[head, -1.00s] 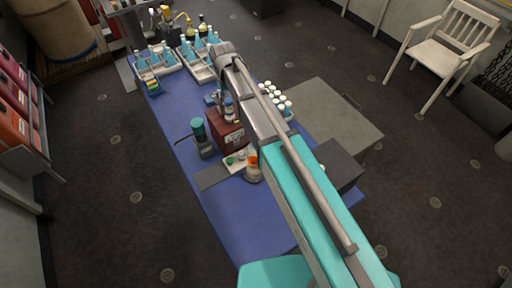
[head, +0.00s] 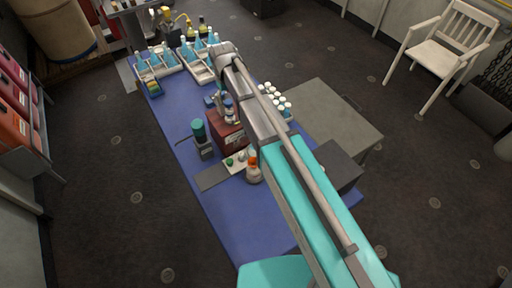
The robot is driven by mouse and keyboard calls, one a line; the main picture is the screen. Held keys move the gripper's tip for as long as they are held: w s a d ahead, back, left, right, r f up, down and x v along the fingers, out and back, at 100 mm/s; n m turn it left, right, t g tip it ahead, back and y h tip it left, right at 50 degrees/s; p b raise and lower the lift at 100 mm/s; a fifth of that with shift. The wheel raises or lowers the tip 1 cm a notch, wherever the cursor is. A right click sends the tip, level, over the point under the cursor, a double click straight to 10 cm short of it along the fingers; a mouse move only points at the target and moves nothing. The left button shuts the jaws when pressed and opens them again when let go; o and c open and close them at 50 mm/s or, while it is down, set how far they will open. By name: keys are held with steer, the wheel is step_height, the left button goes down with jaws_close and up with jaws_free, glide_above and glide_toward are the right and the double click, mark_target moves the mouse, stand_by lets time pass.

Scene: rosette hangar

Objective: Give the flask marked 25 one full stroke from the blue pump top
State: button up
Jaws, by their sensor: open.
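Several flasks of blue liquid (head: 171,60) stand in pale racks at the far end of the blue table; no number is legible on them. A clear flask with an orange cap (head: 253,172) stands nearer, beside a pale card. A small bottle with a blue top (head: 228,107) is at the red-brown box, partly covered by my arm; I cannot tell if it is the blue pump top. Yellow-topped dispensers (head: 182,22) stand behind the racks. My gripper (head: 219,98) is small and partly hidden below my wrist, open, just left of the blue-topped bottle, with contact unclear.
The blue table (head: 237,217) has clear room at its near end. A red-brown box (head: 226,132), a dark device with a green top (head: 201,138) and a grey plate (head: 212,177) stand mid-table. White-capped vials (head: 279,103) are right of my arm. A white chair (head: 444,50) stands far right.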

steer(key=shift+r+p, duration=2.95)
steer(key=shift+r, duration=0.2)
steer(key=shift+d, duration=0.1)
